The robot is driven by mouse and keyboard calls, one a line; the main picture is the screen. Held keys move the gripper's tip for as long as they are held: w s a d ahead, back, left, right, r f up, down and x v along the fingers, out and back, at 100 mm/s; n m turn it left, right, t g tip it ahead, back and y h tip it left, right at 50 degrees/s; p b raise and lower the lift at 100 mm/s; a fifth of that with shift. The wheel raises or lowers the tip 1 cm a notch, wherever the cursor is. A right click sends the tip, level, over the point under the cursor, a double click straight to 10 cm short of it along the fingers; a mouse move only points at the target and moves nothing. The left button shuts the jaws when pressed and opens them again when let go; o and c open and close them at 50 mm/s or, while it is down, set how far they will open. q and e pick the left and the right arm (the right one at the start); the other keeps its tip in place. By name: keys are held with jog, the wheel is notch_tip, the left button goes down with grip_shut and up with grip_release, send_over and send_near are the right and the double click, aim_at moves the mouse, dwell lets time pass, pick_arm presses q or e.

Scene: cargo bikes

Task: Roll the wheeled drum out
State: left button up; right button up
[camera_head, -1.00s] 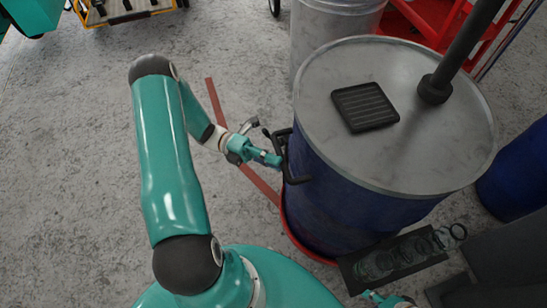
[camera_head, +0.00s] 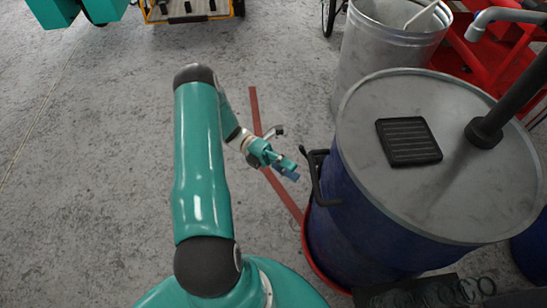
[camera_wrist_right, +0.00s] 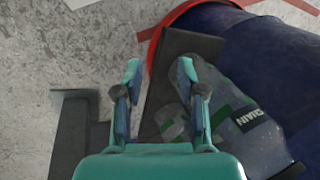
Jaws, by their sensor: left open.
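The blue drum (camera_head: 350,215) stands upright at the right in the head view, with a grey lid and a black bar handle (camera_head: 316,180) on its left side. Its lower edge sits in a red ring-like base (camera_head: 312,250); no wheels are visible. My left gripper (camera_head: 292,172) is open and empty just left of the handle, with a small gap between them. My right gripper (camera_wrist_right: 160,72) shows only in the right wrist view. Its fingers are apart, above a dark tray (camera_wrist_right: 185,45) holding clear bottles, beside the drum (camera_wrist_right: 285,60).
A black slatted plate (camera_head: 409,142) and a black pipe (camera_head: 510,105) are on or over the lid. A grey metal bin (camera_head: 385,50) stands behind, near a red frame (camera_head: 485,60). A red floor strip (camera_head: 255,110) runs toward the drum. The floor at left is clear.

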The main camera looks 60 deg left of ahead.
pick_arm(q)
jog(key=v, duration=0.7)
dwell(0.4)
